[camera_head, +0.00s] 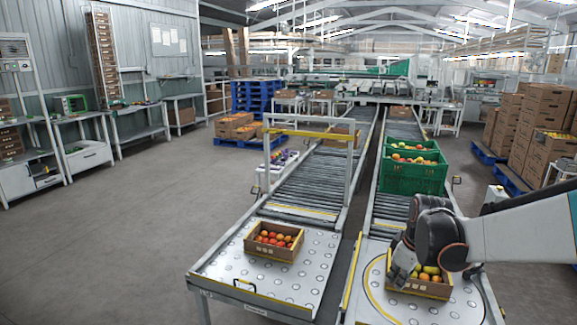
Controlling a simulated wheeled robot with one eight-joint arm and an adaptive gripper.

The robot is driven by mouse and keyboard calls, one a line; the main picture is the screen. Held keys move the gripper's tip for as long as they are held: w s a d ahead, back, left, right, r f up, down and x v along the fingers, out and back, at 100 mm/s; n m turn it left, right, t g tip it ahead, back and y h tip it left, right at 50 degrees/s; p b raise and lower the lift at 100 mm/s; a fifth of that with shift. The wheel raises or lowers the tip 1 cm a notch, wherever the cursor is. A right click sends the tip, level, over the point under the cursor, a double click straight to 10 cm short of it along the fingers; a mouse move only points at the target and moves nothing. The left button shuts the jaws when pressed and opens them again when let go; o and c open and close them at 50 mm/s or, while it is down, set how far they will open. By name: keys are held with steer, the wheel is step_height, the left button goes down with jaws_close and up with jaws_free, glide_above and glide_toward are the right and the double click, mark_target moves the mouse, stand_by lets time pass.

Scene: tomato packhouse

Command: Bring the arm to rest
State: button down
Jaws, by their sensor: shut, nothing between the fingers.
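My gripper (404,264) shows at the lower right, above the left side of a cardboard box of tomatoes (420,290). It is shut, with nothing held. My arm (520,237) reaches in from the right edge, and its dark wrist hides part of the box. The box sits on the ball-top end of the right conveyor (400,307). I cannot tell whether the fingers touch the box.
A second box of tomatoes (273,243) sits on the left conveyor end (226,268). Green crates with tomatoes (413,178) stand farther up the right conveyor. Stacked cartons (540,120) stand at the right. The floor at left (130,230) is clear.

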steer(key=s+a+r+m+t, duration=0.2)
steer(key=s+a+r+m, duration=0.25)
steer(key=s+r, duration=0.6)
steer(key=s+a+f+m+t, duration=0.1)
steer(key=s+a+m, duration=0.1)
steer(key=s, duration=0.5)
steer(key=s+a+m+t, duration=0.1)
steer(key=s+a, duration=0.1)
steer(key=s, duration=0.5)
steer(key=shift+s+f+m+h, duration=0.3)
steer(key=shift+s+f+m, duration=0.05)
